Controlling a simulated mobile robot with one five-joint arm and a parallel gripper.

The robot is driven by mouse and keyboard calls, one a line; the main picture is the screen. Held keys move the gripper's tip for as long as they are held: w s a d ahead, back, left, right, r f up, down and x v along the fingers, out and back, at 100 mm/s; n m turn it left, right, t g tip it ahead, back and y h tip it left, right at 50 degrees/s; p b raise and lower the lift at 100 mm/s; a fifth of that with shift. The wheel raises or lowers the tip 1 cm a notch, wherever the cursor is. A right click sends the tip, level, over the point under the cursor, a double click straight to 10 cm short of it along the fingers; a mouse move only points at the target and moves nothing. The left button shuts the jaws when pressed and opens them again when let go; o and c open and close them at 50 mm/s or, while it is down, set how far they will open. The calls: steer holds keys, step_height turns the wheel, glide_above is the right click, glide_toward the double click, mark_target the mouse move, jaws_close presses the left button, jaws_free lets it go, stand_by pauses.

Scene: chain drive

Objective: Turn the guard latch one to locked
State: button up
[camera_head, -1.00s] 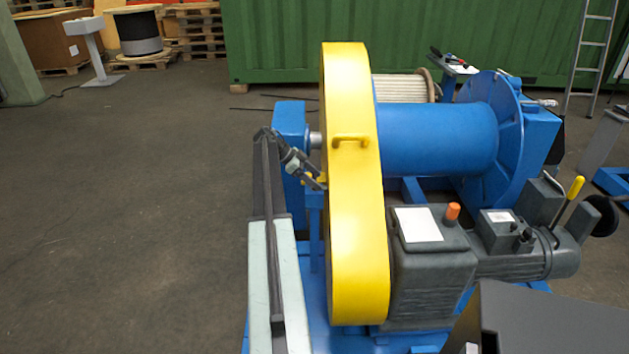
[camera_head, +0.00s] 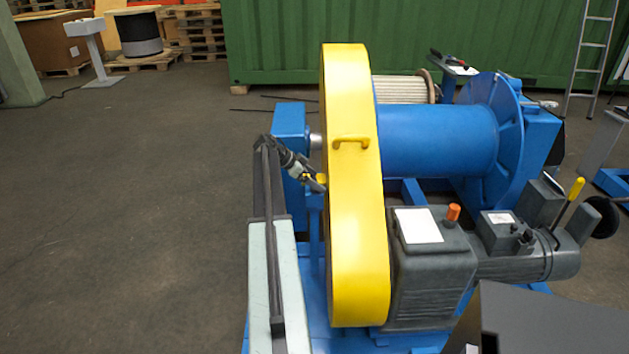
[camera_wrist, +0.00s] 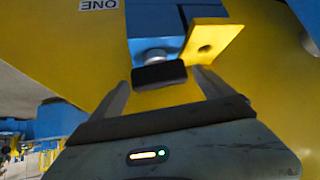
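In the wrist view, guard latch one shows as a black handle (camera_wrist: 158,75) on a round metal pivot, below a blue block (camera_wrist: 155,22). A yellow tab (camera_wrist: 212,42) with a hole stands right beside it. A label reading "ONE" (camera_wrist: 99,5) appears upside down on the yellow guard (camera_wrist: 70,30). My gripper (camera_wrist: 160,88) is open, with one finger on each side of the black handle and visible gaps to it. In the head view my gripper (camera_head: 318,184) is at the left side of the yellow guard (camera_head: 355,230); the latch is too small to make out there.
The blue drum (camera_head: 435,138) and grey gearbox (camera_head: 432,270) stand right of the guard. A blue post (camera_head: 290,125) stands close to my arm. A yellow handle (camera_head: 351,142) sticks out of the guard. The floor at left (camera_head: 130,220) is clear.

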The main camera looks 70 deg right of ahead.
steer(key=p+v, duration=0.5)
steer(key=v, duration=0.2)
steer(key=shift+w+a+r+p, duration=0.2)
steer(key=shift+r+p, duration=0.05)
steer(key=shift+p, duration=0.05)
